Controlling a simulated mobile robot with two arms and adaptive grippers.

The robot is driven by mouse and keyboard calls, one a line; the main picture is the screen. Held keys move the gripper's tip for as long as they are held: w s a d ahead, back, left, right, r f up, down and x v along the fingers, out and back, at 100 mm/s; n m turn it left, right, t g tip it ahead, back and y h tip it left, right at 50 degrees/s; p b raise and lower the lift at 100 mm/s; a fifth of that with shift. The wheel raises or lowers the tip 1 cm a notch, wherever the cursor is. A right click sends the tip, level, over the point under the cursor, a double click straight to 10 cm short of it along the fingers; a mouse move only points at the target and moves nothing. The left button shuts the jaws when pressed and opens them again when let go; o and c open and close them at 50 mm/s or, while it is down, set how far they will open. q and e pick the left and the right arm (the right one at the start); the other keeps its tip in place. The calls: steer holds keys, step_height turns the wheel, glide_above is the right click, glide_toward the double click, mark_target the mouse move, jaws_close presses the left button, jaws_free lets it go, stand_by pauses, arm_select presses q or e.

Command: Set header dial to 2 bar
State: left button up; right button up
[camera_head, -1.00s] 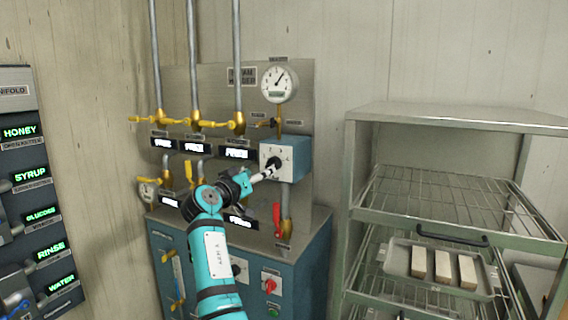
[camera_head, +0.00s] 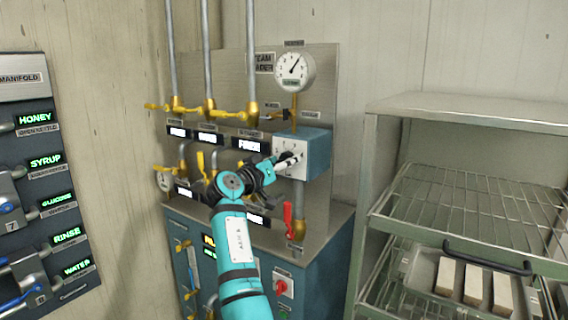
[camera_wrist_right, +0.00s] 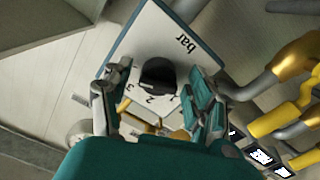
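The header dial is a black knob (camera_wrist_right: 158,75) on the white face of a blue box (camera_head: 317,155). The wrist view shows the face with "bar" and the numerals 3 and 2 beside the knob; which numeral it points to I cannot tell. My right gripper (camera_wrist_right: 158,108) is open, with one finger on each side of the knob and gaps visible between. In the head view my right gripper (camera_head: 284,162) is at the box face and largely hides the knob. A round gauge (camera_head: 294,71) above has its needle pointing up and right. My left gripper is not in view.
Yellow-handled valves (camera_head: 208,110) and pipes are left of the box. A red-handled valve (camera_head: 289,220) hangs below it. A metal rack (camera_head: 470,200) with a tray of pale bars stands right. A labelled manifold panel (camera_head: 40,185) is at far left.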

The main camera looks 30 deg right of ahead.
steer(key=shift+d, duration=0.1)
steer(key=c, duration=1)
